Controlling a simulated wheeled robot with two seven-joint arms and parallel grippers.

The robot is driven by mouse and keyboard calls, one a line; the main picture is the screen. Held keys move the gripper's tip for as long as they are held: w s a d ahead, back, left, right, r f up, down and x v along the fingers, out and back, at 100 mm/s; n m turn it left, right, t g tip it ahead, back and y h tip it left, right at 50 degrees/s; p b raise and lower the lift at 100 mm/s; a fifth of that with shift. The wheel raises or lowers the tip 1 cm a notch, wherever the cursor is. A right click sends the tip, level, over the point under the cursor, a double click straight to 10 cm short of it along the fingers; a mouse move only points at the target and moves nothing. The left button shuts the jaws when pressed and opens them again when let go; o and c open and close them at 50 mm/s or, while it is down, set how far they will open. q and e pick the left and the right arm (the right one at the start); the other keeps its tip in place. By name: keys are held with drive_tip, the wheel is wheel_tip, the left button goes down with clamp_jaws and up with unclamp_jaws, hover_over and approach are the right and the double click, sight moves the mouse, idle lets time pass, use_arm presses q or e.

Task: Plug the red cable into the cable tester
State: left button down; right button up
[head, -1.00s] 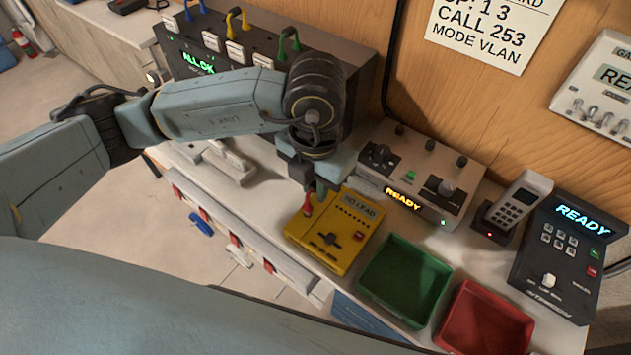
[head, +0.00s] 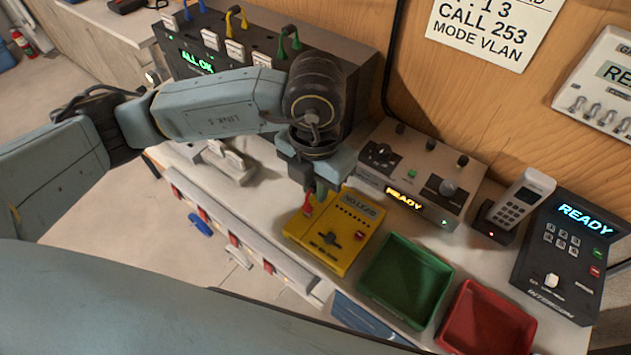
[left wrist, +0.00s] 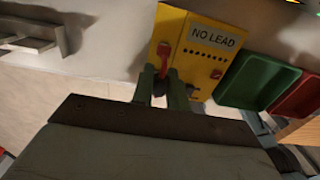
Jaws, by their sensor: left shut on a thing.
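The yellow cable tester (head: 345,250) lies on the bench. Its display reads NO LEAD; it also shows in the left wrist view (left wrist: 200,55). My left gripper (head: 316,195) points down over the tester's back left corner and is shut on the red cable (head: 307,207). In the left wrist view, the red plug end (left wrist: 165,56) shows between the green fingers, over the tester's left side. The fingers hide part of the cable, and I cannot tell whether its tip touches the tester. My right gripper is not in view.
A green bin (head: 405,280) and a red bin (head: 484,318) stand right of the tester. A grey device reading READY (head: 425,170) stands behind it. A black panel with coloured cables (head: 240,60) stands at the back left. A phone and black intercom (head: 560,255) are at right.

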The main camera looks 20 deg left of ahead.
use_arm(q)
drive_tip(key=shift+f+b, duration=0.75)
drive_tip(key=shift+b, duration=0.65)
idle(2.2)
idle(0.3)
drive_tip(key=c, duration=0.9)
unclamp_jaws()
drive_tip(key=shift+r+p, duration=2.2)
drive_tip(key=shift+r, duration=1.55)
